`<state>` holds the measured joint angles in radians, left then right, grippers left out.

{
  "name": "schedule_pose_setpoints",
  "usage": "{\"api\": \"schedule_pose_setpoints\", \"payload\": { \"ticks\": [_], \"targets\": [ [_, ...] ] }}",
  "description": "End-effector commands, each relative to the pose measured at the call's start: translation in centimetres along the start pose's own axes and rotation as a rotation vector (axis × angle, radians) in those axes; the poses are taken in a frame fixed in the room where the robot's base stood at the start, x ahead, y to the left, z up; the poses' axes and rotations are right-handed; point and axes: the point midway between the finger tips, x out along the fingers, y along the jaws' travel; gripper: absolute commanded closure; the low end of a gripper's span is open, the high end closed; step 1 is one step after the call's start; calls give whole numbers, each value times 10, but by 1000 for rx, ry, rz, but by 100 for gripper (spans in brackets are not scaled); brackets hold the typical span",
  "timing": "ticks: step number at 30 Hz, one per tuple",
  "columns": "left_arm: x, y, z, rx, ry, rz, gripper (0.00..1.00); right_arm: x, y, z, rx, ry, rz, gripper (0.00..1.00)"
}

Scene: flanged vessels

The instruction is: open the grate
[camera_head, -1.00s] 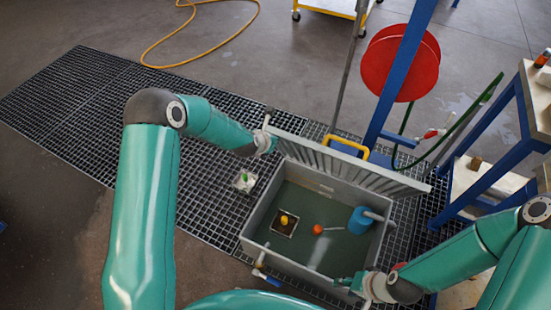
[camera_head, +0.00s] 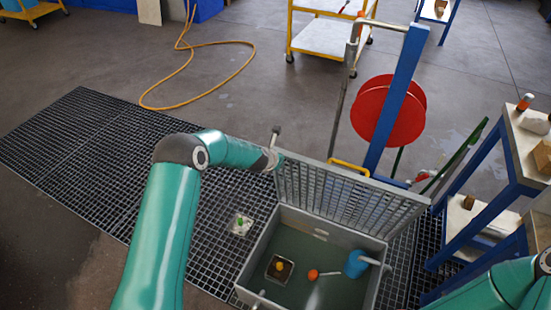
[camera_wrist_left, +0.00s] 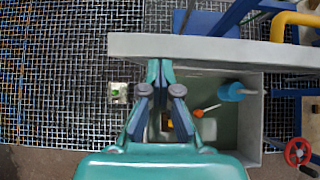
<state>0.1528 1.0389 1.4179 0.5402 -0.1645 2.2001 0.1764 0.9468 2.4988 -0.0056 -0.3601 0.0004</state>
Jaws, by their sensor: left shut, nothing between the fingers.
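The grey slotted grate (camera_head: 345,195) stands steeply raised along the back edge of the grey open tank (camera_head: 262,238). In the left wrist view the grate (camera_wrist_left: 240,47) shows edge-on as a pale band. My left gripper (camera_wrist_left: 160,68) is shut and empty, its fingertips close to the near side of that band; contact cannot be told. In the head view my left wrist is by the grate's upper left corner and the fingers are hard to make out. My right arm enters at the lower right, its gripper outside the frame.
A blue post with a red reel (camera_head: 386,104) stands behind the grate. A blue-framed bench (camera_head: 500,190) is at right. Floor grating lies left.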

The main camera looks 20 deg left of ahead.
Motion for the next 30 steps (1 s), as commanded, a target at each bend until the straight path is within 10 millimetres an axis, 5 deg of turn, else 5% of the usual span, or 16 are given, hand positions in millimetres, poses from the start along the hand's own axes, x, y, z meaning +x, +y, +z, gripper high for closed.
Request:
{"api": "schedule_pose_setpoints", "payload": {
  "ticks": [8,21,30],
  "targets": [
    [-11,-3,2,4,-1,-4,100,-1,0,0,0,0,0,59],
    [-91,0,1,2,-1,-2,100,0,0,0,0,0,0,59],
    [-118,1,0,0,-1,0,100,0,0,0,0,0,0,59]
  ]
}}
